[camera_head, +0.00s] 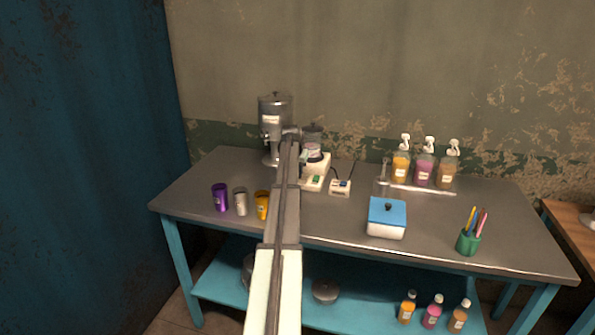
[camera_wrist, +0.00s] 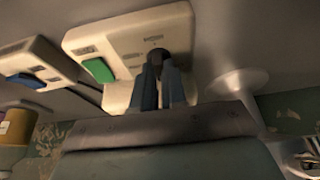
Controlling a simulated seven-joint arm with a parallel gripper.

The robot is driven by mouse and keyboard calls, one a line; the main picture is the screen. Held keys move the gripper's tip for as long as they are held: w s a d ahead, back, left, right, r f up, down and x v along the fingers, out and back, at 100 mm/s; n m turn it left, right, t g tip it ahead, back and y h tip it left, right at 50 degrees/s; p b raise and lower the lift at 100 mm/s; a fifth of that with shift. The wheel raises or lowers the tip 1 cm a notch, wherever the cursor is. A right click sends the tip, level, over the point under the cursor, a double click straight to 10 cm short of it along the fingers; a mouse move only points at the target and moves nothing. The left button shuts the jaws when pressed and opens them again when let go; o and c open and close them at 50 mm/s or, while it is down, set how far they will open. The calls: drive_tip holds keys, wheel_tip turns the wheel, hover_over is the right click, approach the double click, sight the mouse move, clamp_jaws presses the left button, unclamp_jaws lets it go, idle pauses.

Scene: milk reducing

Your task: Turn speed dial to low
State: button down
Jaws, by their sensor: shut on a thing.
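The speed dial (camera_wrist: 156,54) is a small dark knob on the cream machine base (camera_wrist: 115,42), in the upper middle of the wrist view. My gripper (camera_wrist: 158,72) has its grey fingers closed around the dial, which is partly hidden between the tips. The dial's setting cannot be read. A green switch (camera_wrist: 98,70) sits on the same base, left of the dial in the wrist view. In the head view the base (camera_head: 323,167) stands near the back of the table with a jar on it. My arm hides the dial and fingertips there.
A small white box with a blue switch (camera_head: 340,186) stands right of the base. A metal dispenser (camera_head: 275,112) stands behind my arm. Purple, silver and yellow cups (camera_head: 220,198) are at left. A blue-lidded box (camera_head: 387,217), pump bottles (camera_head: 424,168) and a pen cup (camera_head: 468,243) are at right.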

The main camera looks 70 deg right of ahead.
drive_tip(key=m+g, duration=0.1)
drive_tip(key=m, duration=0.3)
drive_tip(key=m+g, duration=0.1)
drive_tip(key=m, duration=0.1)
drive_tip(key=shift+w+d+m+g+y, duration=0.15)
drive_tip(key=shift+w+m+g+y, duration=0.15)
drive_tip(key=shift+w, duration=0.05)
drive_tip(key=m+g+y, duration=0.1)
drive_tip(key=m, duration=0.3)
drive_tip(key=shift+d+m, duration=0.1)
drive_tip(key=shift+m, duration=0.3)
drive_tip(key=shift+y, duration=0.3)
drive_tip(key=c, duration=1.2)
unclamp_jaws()
drive_tip(key=v, duration=1.4)
drive_tip(key=shift+w+f, duration=0.15)
drive_tip(key=shift+w, duration=0.05)
